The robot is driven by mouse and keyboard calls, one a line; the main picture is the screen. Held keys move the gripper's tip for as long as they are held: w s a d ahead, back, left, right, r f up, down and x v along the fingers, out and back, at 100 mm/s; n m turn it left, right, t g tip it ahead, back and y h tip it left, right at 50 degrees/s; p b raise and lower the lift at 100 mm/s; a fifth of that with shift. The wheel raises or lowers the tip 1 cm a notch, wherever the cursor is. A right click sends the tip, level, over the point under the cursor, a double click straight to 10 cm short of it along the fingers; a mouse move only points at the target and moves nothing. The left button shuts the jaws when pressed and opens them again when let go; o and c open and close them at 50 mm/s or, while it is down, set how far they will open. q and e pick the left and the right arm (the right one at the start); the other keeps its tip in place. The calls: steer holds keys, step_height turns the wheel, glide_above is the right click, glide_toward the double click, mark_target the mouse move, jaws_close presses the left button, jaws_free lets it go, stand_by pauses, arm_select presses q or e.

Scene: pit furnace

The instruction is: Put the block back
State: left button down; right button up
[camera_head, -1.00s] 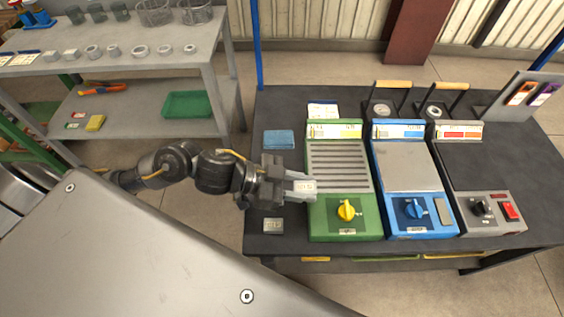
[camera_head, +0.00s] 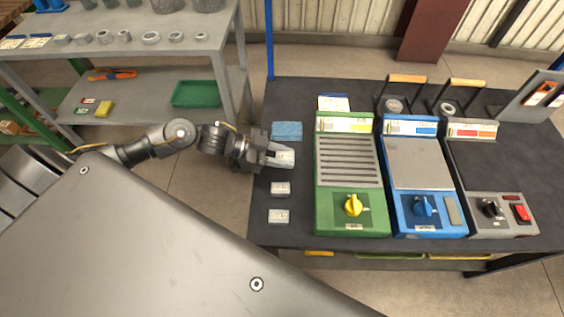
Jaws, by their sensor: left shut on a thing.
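My left gripper (camera_head: 286,158) is shut on a small grey metal block (camera_head: 282,158) with a pale marked top. It holds the block over the table's left part, in front of the blue cloth and left of the green unit. Two similar blocks lie on the dark table (camera_head: 270,238) in front of the gripper: one nearer to it (camera_head: 281,188) and one closer to the front edge (camera_head: 279,216). The green unit (camera_head: 348,202) has a slotted top and a yellow knob. My right gripper is not in view.
A folded blue cloth (camera_head: 287,131) lies just behind the gripper. A blue unit (camera_head: 418,170) and a grey unit with a red switch (camera_head: 500,215) stand to the right. A grey shelf (camera_head: 130,60) with rings and a green tray (camera_head: 195,94) is at the left.

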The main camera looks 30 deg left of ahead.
arm_select(q)
steer(key=shift+w+a+f, duration=0.1)
steer(key=shift+a+f, duration=0.05)
steer(key=shift+f, duration=0.8)
steer(key=shift+w+a+f, duration=0.1)
steer(key=shift+a+f, duration=0.05)
steer(key=shift+f, duration=0.75)
steer(key=shift+f, duration=0.1)
steer(key=c, duration=1)
jaws_free()
steer(key=shift+c, duration=0.2)
steer(key=v, duration=1.2)
